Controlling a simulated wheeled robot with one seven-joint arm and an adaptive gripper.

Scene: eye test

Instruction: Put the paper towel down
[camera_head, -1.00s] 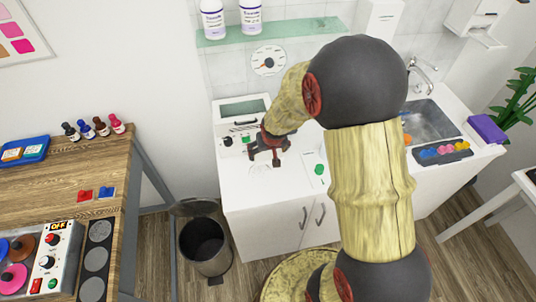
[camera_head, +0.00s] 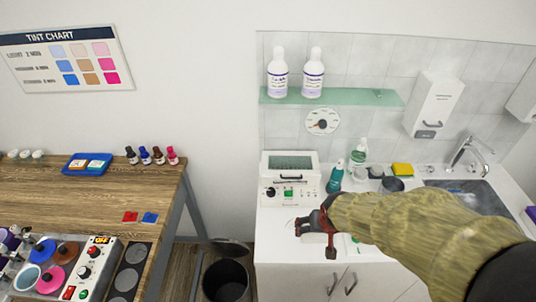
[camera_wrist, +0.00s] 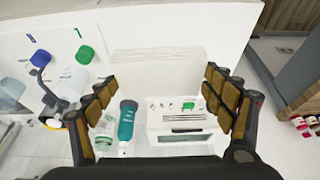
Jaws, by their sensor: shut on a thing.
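In the wrist view, a white, flat-faced block, apparently the paper towel (camera_wrist: 155,75), spans the gap between the finger pads of my gripper (camera_wrist: 160,82). The fingers are shut on its two sides. In the head view my gripper (camera_head: 318,228) is over the white counter (camera_head: 280,245), in front of the white device with a dark window (camera_head: 290,180). There the towel cannot be told apart from the white counter, and whether it touches the counter cannot be told.
A teal bottle (camera_head: 335,177), a clear green-capped bottle (camera_head: 357,155), dark cups and a yellow sponge (camera_head: 402,170) stand right of the device. The sink (camera_head: 470,195) is further right. A bin (camera_head: 227,280) stands left of the counter, beside the wooden bench (camera_head: 90,200).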

